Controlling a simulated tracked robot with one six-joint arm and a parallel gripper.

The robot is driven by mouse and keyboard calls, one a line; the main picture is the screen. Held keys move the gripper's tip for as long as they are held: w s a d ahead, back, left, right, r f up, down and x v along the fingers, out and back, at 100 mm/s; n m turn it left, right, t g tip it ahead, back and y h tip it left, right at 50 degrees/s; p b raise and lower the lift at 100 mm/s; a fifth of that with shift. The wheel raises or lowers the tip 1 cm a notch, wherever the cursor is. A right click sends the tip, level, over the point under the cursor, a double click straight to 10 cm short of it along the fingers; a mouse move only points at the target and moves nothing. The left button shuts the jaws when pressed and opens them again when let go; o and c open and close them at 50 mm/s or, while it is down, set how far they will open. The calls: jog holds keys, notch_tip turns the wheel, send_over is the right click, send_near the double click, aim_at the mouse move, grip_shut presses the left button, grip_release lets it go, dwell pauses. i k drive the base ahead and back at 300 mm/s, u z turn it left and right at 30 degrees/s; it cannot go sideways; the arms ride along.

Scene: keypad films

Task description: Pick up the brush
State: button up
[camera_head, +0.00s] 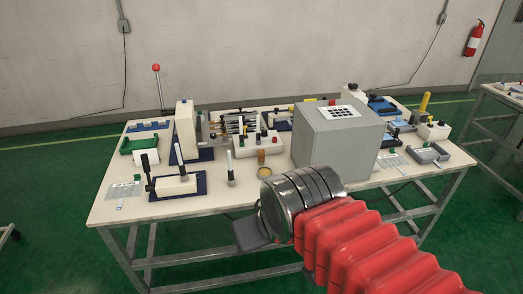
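A slim upright tool with a pale handle and a dark lower end, which looks like the brush (230,169), stands near the front edge of the table (217,201). It is small here, so I cannot be sure of it. A small amber-coloured pot (261,159) is to its right. My gripper (249,233) shows only as a dark grey part beside the metal wrist, in front of and below the table edge. It is apart from the brush, to its lower right in the picture. Its fingers are mostly hidden, so opening and contents cannot be told.
A large grey box (339,140) with a keypad sheet stands right of centre. A black-handled clamp on a blue plate (192,187) is left of the brush. Several fixtures fill the back. Bare tabletop lies around the brush's front.

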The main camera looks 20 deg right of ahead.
aim_at(260, 153)
jog(key=i, duration=0.9)
jog(key=u, duration=0.05)
